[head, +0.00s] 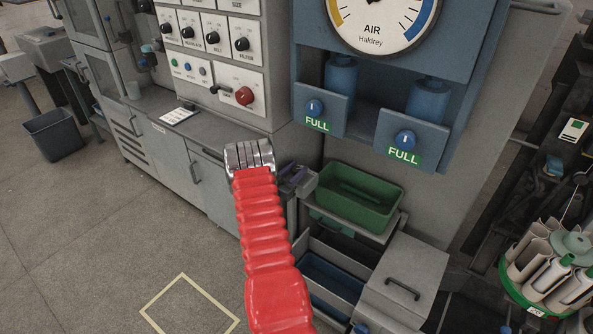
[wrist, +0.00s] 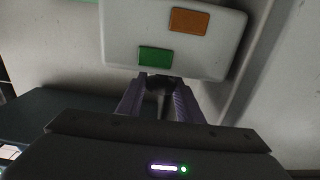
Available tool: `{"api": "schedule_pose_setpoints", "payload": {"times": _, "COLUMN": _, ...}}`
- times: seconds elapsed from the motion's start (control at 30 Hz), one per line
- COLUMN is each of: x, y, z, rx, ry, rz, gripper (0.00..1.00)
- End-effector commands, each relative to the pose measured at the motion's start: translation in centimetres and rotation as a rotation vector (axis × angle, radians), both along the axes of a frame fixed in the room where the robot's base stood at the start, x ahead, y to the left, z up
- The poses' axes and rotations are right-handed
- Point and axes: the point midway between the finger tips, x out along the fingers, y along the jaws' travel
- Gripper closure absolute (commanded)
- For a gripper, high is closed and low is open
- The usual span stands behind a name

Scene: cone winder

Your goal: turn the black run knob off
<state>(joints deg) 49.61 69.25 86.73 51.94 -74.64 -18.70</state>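In the wrist view, my gripper (wrist: 159,84) has two purple fingers standing apart. A dark rounded shape fills the gap between the tips, below a pale panel (wrist: 225,45) with a green block (wrist: 155,56) and an orange block (wrist: 189,20). This shape may be the black run knob, but shadow hides whether the fingers touch it. In the head view, my gripper (head: 297,179) is a small purple shape beside the column, beyond my red arm. Several black knobs, one of them here (head: 242,44), sit on the upper-left panel; I cannot read a run label.
A red knob (head: 244,96) sits on the cabinet's lower panel. A green bin (head: 360,195) stands right of my gripper, above open drawers. Blue FULL units (head: 403,138) hang beneath the air gauge (head: 380,15). The floor at left is mostly clear.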

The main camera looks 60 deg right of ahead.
Motion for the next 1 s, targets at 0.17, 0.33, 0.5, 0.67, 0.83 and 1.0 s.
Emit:
{"api": "schedule_pose_setpoints", "payload": {"times": 0.17, "x": 0.0, "y": 0.01, "z": 0.0, "rx": 0.0, "ry": 0.0, "rz": 0.0, "gripper": 0.8}}
{"api": "schedule_pose_setpoints", "payload": {"times": 0.33, "x": -0.01, "y": 0.01, "z": 0.0, "rx": 0.0, "ry": 0.0, "rz": 0.0, "gripper": 0.9}}
{"api": "schedule_pose_setpoints", "payload": {"times": 0.5, "x": -0.04, "y": 0.03, "z": -0.01, "rx": 0.0, "ry": 0.0, "rz": 0.004, "gripper": 0.9}}
{"api": "schedule_pose_setpoints", "payload": {"times": 0.67, "x": -0.09, "y": 0.03, "z": -0.04, "rx": 0.001, "ry": 0.0, "rz": 0.024, "gripper": 0.9}}
{"api": "schedule_pose_setpoints", "payload": {"times": 0.83, "x": -0.18, "y": 0.03, "z": -0.07, "rx": 0.001, "ry": 0.001, "rz": 0.07, "gripper": 0.9}}
{"api": "schedule_pose_setpoints", "payload": {"times": 1.0, "x": -0.21, "y": 0.01, "z": -0.02, "rx": 0.001, "ry": 0.002, "rz": 0.144, "gripper": 0.9}}
